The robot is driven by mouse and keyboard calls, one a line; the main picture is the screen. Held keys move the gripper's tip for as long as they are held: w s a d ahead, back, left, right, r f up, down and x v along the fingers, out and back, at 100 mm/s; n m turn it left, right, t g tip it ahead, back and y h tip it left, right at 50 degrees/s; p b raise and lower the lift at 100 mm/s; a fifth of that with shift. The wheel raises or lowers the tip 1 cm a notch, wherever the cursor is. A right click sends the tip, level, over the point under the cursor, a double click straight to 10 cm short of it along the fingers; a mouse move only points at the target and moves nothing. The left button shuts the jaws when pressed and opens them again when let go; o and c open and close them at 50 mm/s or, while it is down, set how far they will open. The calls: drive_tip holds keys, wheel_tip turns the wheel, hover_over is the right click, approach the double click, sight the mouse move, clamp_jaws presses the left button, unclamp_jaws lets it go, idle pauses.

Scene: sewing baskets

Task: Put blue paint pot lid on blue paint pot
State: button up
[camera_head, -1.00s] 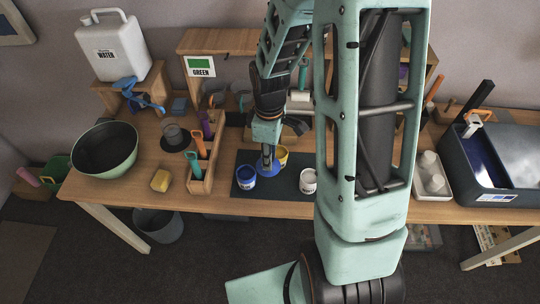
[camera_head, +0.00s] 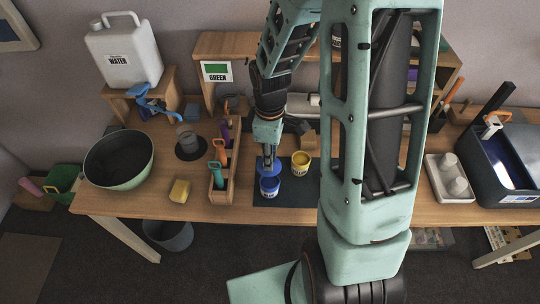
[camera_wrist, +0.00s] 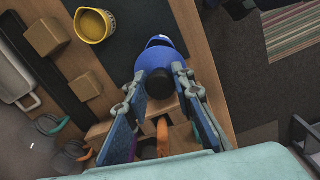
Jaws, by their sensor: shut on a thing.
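In the head view the lid (camera_head: 268,169) shows at the gripper's tip, just above and slightly behind the blue paint pot (camera_head: 269,188). The pot stands upright on a dark mat. In the wrist view only a sliver of the blue pot (camera_wrist: 158,40) shows past the lid's edge. I cannot tell whether lid and pot touch.
A yellow paint pot (camera_head: 300,163) stands right of the gripper on the dark mat (camera_head: 293,194). A wooden tool holder (camera_head: 228,185) stands close on the left. A yellow sponge (camera_head: 180,190) and a green bowl (camera_head: 120,185) are further left. My arm hides part of the table.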

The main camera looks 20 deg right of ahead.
drive_tip(key=shift+f+b, duration=2.55)
drive_tip(key=shift+f, duration=0.65)
drive_tip(key=shift+f+b, duration=0.55)
drive_tip(key=shift+f, duration=0.15)
drive_tip(key=o, duration=1)
drive_tip(key=shift+c, duration=0.2)
wheel_tip(320, 180, up, 12)
drive_tip(key=shift+r, duration=0.1)
